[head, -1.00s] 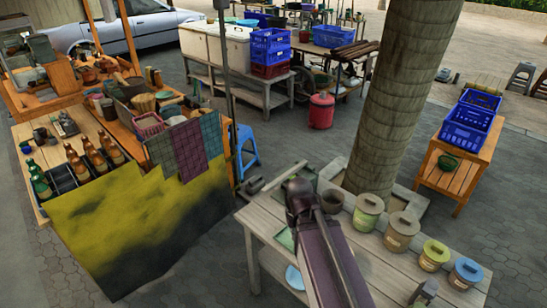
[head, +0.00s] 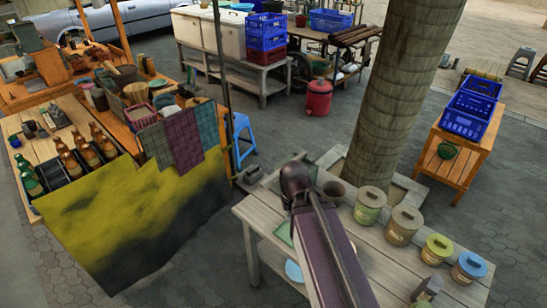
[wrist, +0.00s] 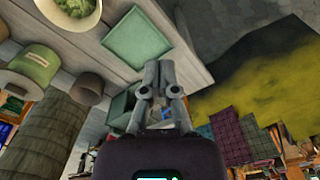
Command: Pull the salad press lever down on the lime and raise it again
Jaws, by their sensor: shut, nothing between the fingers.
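My gripper (wrist: 155,68) shows in the wrist view with its two fingers together and nothing between them. A flat green square (wrist: 138,38) lies on the pale table just beyond the fingertips, apart from them in the picture. In the head view my dark arm hides the fingers and part of the table (head: 262,212). A brown pot (head: 334,189) stands to the right of my arm's end. A round bowl (wrist: 75,8) with pale green contents is cut off at the top of the wrist view. I cannot make out the salad press, its lever or the lime.
Lidded canisters, including a green one (head: 369,206) and a blue one (head: 468,267), line the table's right side. A thick trunk (head: 405,110) rises behind. A stall with a yellow cloth (head: 140,225) stands left, with paved floor between.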

